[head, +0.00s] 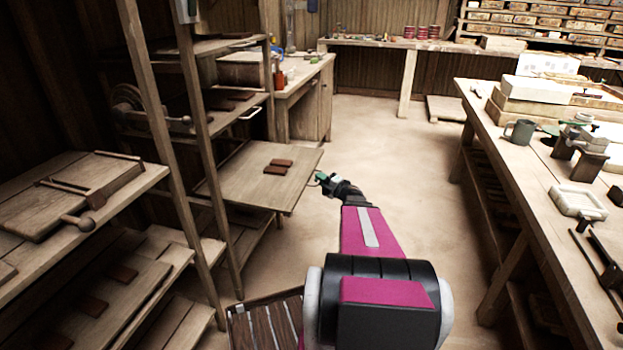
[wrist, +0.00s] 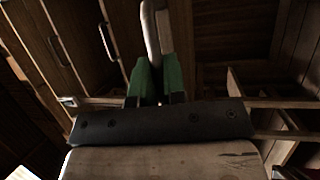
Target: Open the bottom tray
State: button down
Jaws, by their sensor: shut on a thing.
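The bottom tray (head: 235,185) is a flat wooden board that sticks well out of the rack to the right in the head view. My gripper (head: 322,177) is at the tray's outer right edge. In the wrist view its green fingers (wrist: 161,80) are closed around a pale rounded handle (wrist: 151,28). In the head view this handle is too small and too covered to make out.
Above the tray, another rack level has a pale handle (head: 250,113). A slatted crate (head: 268,322) stands on the floor below. A long workbench (head: 520,165) runs along the right. Clear floor (head: 400,180) lies between.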

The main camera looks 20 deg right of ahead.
jog(key=shift+s+d, duration=0.25)
jog(key=shift+d, duration=0.05)
jog(key=c, duration=1.2)
grip_release()
jog(key=v, duration=1)
jog(key=shift+s+d, duration=0.15)
jog(key=shift+s, duration=0.15)
jog(key=shift+f, duration=0.1)
jog(key=shift+s, duration=0.1)
